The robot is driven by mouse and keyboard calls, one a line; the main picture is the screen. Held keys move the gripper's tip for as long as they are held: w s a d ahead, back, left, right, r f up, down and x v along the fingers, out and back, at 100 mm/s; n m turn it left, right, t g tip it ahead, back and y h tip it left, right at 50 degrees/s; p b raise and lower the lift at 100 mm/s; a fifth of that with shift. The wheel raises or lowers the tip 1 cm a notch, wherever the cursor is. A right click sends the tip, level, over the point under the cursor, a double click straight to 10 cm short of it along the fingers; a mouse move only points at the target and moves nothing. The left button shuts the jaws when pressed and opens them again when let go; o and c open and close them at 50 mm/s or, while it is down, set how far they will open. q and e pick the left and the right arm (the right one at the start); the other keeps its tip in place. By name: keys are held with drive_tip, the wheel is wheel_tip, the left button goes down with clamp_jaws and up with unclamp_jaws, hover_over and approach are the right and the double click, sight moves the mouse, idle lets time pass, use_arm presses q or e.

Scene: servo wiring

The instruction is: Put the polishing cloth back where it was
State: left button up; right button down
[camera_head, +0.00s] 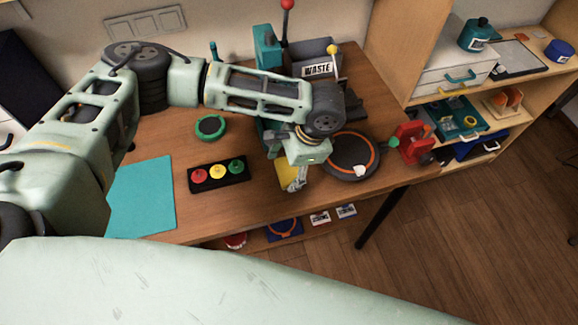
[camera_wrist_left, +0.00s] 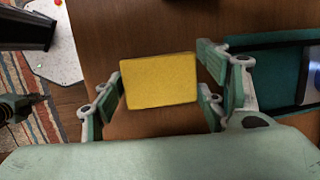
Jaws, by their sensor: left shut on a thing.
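The polishing cloth (camera_wrist_left: 160,80) appears to be the flat yellow rectangle between the fingers in the left wrist view. It shows partly in the head view (camera_head: 286,174), beside and behind my left gripper (camera_head: 298,184), near the front edge of the wooden desk (camera_head: 180,150). My left gripper, also in the left wrist view (camera_wrist_left: 162,84), is shut on the cloth, with fingers on its left and right sides. Whether the cloth touches the desk is unclear. My right gripper is not in view.
A black box with red, yellow and green buttons (camera_head: 218,173) sits left of the gripper. A dark round plate with an orange ring (camera_head: 350,156) is close on the right.

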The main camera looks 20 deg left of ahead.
use_arm(q)
drive_tip(key=shift+f, duration=0.55)
drive_tip(key=o, duration=1)
drive_tip(key=shift+f, duration=0.15)
drive_tip(key=shift+o, duration=0.5)
drive_tip(key=b+v, duration=0.1)
drive_tip(key=v, duration=1.1)
drive_tip(key=shift+b, duration=0.35)
